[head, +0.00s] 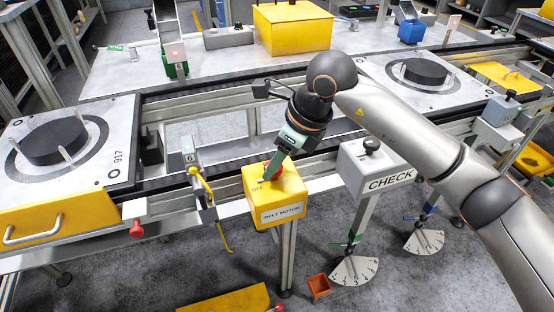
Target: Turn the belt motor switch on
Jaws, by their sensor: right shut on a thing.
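The belt motor switch is on a yellow box (286,211) labelled BELT MOTOR, mounted on a post at the front of the conveyor. The letters "OF" of a marking are readable on the box top, left of the knob. My right gripper (269,174) reaches down from the upper right and is shut on the knob. The knob's exact setting cannot be told. My left gripper is not in view.
A grey CHECK box (376,168) stands close to the right. A yellow-handled device (196,171) hangs on the rail to the left. Pallets with dark discs lie left (94,175) and right (401,92) on the conveyor. An orange bin (319,286) is on the floor.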

